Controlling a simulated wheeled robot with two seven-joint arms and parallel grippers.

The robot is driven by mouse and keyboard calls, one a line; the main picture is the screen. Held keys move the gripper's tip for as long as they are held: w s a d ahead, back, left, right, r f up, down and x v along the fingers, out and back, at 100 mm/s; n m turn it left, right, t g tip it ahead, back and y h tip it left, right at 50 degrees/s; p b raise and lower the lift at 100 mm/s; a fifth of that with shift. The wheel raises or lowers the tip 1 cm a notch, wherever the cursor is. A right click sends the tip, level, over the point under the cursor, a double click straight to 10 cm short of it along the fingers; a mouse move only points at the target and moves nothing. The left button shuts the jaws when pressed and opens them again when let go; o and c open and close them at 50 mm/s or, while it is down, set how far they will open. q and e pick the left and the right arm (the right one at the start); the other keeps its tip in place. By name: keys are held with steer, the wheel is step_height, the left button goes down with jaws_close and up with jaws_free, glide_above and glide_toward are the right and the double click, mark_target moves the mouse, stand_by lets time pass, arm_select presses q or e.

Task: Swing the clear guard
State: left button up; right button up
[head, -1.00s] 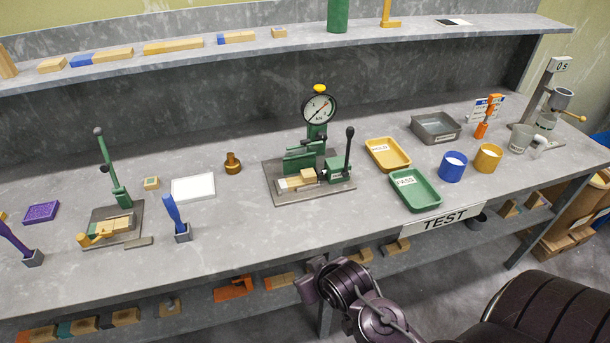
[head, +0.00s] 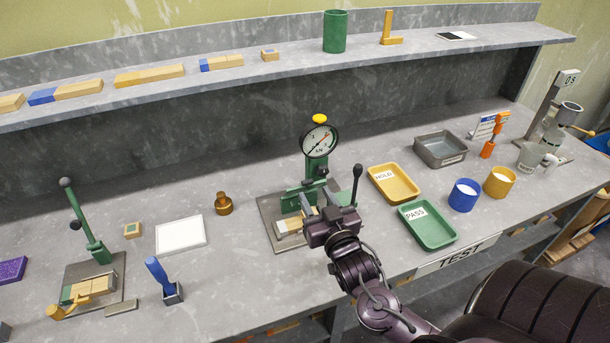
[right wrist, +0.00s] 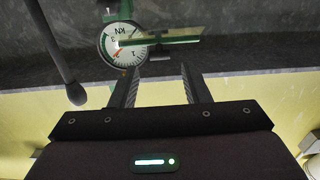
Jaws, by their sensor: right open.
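The green press (head: 316,168) with its round dial gauge (head: 319,142) stands on a grey base plate (head: 268,208) mid-bench. Its black-knobbed lever (head: 356,186) is upright on the right. I cannot clearly make out the clear guard in the head view. My right gripper (head: 319,199) is open at the front of the press, hiding part of it. In the right wrist view the open fingers (right wrist: 160,76) point toward the gauge (right wrist: 122,45), with nothing visible between them. A thin green-edged strip (right wrist: 165,41) crosses there; I cannot tell whether it is the guard. My left gripper is out of view.
The yellow HOLD tray (head: 394,184) and green PASS tray (head: 430,226) lie right of the press. A blue cup (head: 464,196) and a yellow cup (head: 500,183) stand beyond. A brass weight (head: 223,204) and a white sheet (head: 181,235) are to the left.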

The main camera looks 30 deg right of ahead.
mark_target(308, 184)
steer(key=x, duration=0.2)
steer(key=shift+w+d+r+p, duration=0.1)
steer(key=shift+w+r+p, duration=0.15)
steer(key=shift+w+p, duration=0.15)
steer(key=shift+x, duration=0.8)
steer(key=shift+w+d+f+p, duration=0.1)
steer(key=shift+w+f+p, duration=0.05)
steer(key=shift+w, duration=0.3)
steer(key=shift+w+d+f+p, duration=0.1)
steer(key=shift+w+f+p, duration=0.05)
steer(key=shift+w, duration=0.25)
steer(key=shift+c, duration=1.2)
steer(key=c, duration=0.5)
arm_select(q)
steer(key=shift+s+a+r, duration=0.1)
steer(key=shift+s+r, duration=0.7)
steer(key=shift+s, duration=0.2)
arm_select(e)
jaws_close()
